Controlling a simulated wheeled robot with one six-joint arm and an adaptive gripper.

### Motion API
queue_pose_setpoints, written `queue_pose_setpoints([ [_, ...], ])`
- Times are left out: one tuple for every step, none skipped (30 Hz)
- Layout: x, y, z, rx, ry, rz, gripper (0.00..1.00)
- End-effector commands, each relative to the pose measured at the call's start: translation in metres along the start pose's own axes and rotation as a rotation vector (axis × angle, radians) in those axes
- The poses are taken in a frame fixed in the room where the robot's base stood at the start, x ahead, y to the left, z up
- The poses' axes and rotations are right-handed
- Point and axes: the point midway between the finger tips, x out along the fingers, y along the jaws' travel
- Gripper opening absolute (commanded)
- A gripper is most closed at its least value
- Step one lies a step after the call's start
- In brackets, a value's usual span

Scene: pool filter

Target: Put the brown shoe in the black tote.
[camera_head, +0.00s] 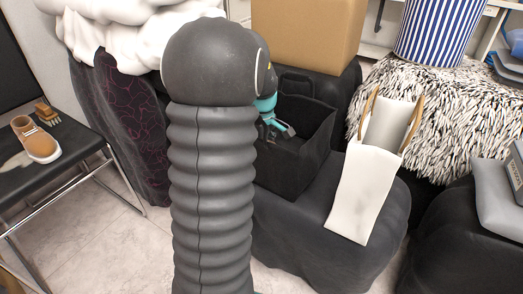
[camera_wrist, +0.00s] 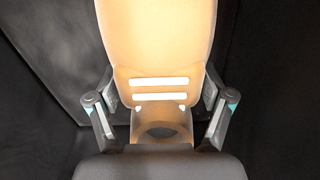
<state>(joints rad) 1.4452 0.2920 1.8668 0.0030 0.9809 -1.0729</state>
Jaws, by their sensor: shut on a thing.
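A tan-brown shoe (camera_head: 38,140) with a pale sole lies on the black table at the left of the head view. The black tote (camera_head: 310,165) stands open on a dark draped seat right of centre. My gripper (camera_head: 278,128) is at the tote's opening, partly hidden behind my arm. In the wrist view my gripper (camera_wrist: 161,97) is shut on a broad pale-orange thing (camera_wrist: 158,45) with bright stripes. The tote's inside is mostly hidden.
A white bag (camera_head: 365,185) with tan handles stands right of the tote. A cardboard box (camera_head: 305,30) is behind it. A striped basket (camera_head: 440,30) stands on a shaggy cover (camera_head: 440,105). A small brush (camera_head: 47,113) lies beside the shoe. Floor shows at the lower left.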

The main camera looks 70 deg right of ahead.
Motion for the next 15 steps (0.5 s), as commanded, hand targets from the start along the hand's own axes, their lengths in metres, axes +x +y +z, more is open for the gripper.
queue_pose_setpoints([
  [0.0002, 0.0001, 0.0000, 0.000, 0.000, 0.000, 0.31],
  [0.0005, 0.0001, 0.0000, 0.000, 0.000, 0.000, 0.31],
  [0.0009, 0.0001, 0.0000, 0.000, 0.000, 0.000, 0.31],
  [0.0012, 0.0001, 0.0000, 0.000, 0.000, 0.000, 0.31],
  [0.0016, 0.0001, 0.0000, 0.000, 0.000, 0.000, 0.31],
  [0.0021, 0.0001, 0.0000, 0.000, 0.000, 0.000, 0.31],
  [0.0025, 0.0001, 0.0000, 0.000, 0.000, 0.000, 0.31],
  [0.0029, 0.0001, 0.0000, 0.000, 0.000, 0.000, 0.31],
  [0.0034, 0.0001, 0.0000, 0.000, 0.000, 0.000, 0.31],
  [0.0038, 0.0001, -0.0001, 0.000, 0.000, 0.000, 0.31],
  [0.0042, 0.0001, -0.0001, 0.000, 0.000, 0.000, 0.31],
  [0.0047, 0.0001, 0.0000, 0.000, 0.000, 0.000, 0.31],
  [0.0051, 0.0001, 0.0000, 0.000, 0.000, 0.000, 0.31],
  [0.0055, 0.0001, 0.0000, 0.000, 0.000, 0.000, 0.31],
  [0.0060, 0.0001, 0.0000, 0.000, 0.000, 0.000, 0.31],
])
